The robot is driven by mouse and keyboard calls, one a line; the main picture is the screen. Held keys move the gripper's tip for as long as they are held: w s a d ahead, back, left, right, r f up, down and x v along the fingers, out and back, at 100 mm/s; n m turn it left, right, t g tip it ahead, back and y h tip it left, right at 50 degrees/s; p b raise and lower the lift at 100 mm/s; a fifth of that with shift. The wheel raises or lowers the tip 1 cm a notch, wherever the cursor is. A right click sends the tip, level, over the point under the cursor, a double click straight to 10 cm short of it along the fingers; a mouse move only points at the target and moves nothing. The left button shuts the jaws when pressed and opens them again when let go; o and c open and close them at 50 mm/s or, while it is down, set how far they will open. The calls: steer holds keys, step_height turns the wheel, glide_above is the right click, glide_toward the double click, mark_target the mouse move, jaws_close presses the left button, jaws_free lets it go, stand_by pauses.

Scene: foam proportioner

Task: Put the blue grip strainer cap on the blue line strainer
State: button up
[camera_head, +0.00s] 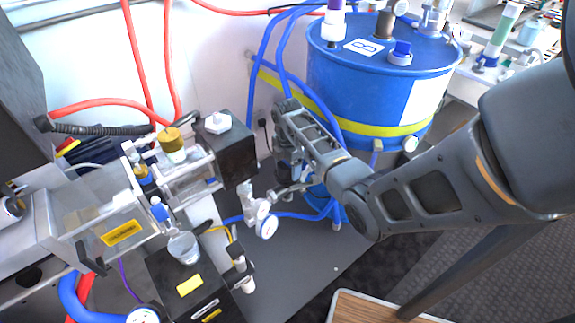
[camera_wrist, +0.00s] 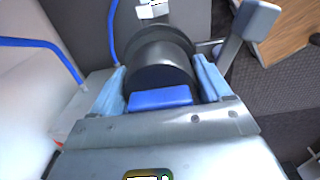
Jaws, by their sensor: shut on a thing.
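In the wrist view, my gripper (camera_wrist: 160,64) has its two pale blue fingers on either side of a dark round piece. It is shut on the blue grip strainer cap, whose blue grip (camera_wrist: 160,97) shows between the fingers. A wider dark rim shows beyond the fingers. I cannot tell whether this rim belongs to the cap or to the blue line strainer under it, or whether the two touch. In the head view, my wrist hides most of this spot, in front of the blue drum and above the dark grey plate.
A blue drum (camera_head: 330,75) with a yellow band stands behind my wrist, with blue hoses beside it. A black block (camera_head: 229,150) and a clear chamber (camera_head: 188,180) stand left. A gauge (camera_head: 264,210) stands close by. A wooden-topped table (camera_head: 362,310) is at the front.

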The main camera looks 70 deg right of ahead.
steer(key=o, duration=1.1)
steer(key=shift+r, duration=0.1)
steer(key=shift+r, duration=3.8)
